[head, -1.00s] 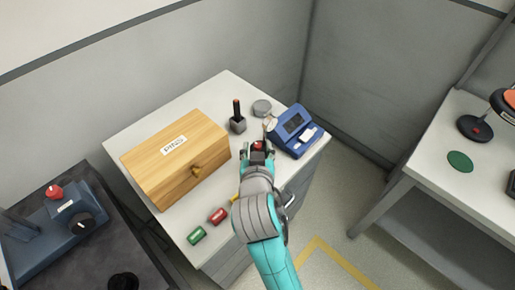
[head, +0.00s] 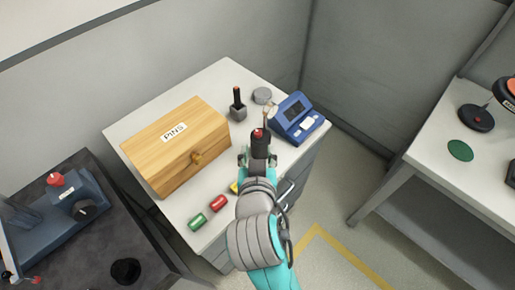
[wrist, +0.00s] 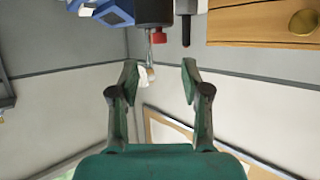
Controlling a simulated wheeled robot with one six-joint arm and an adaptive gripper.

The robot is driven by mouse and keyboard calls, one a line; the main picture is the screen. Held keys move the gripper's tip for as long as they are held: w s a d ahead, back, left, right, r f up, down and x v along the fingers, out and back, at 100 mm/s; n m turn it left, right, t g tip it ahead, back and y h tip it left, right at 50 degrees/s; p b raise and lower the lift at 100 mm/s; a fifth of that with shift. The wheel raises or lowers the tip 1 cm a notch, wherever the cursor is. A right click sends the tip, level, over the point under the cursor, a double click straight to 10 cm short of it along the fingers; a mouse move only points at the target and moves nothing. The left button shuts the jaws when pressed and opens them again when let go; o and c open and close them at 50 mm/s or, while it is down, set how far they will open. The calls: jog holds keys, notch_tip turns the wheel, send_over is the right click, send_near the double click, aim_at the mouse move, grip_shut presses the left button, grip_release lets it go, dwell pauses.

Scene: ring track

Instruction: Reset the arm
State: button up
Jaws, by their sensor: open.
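My gripper (head: 258,157) is above the near part of the white cabinet top in the head view. It points toward the back, its two fingers apart. In the wrist view the open fingers (wrist: 159,75) have nothing between them. A dark cylinder with a red knob (head: 259,142) stands just beyond my gripper in the head view. In the wrist view this cylinder (wrist: 154,12) shows at the top edge, beyond the fingertips and apart from them.
A wooden PINS box (head: 175,145) stands left on the cabinet top (head: 205,88), a blue device (head: 298,118) right. A dark pin in a grey block (head: 237,108) stands behind. Green (head: 197,221) and red (head: 218,203) cylinders lie in front. Benches flank the cabinet.

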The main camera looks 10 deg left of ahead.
dwell(0.4)
jog(key=s+d+f+n+y, duration=0.1)
jog(key=s+d+f+n, duration=0.1)
jog(key=s+d+f, duration=1.05)
jog(key=s+d+m, duration=0.1)
jog(key=s+d, duration=0.2)
jog(key=s, duration=0.3)
jog(key=s+d+m+t+h, duration=0.1)
jog(key=s+d, duration=0.2)
jog(key=s, duration=0.4)
jog(key=s+d+m+h, duration=0.1)
jog(key=s+d, duration=0.3)
jog(key=s, duration=0.2)
jog(key=shift+s+r, duration=0.2)
jog(key=shift+r, duration=0.1)
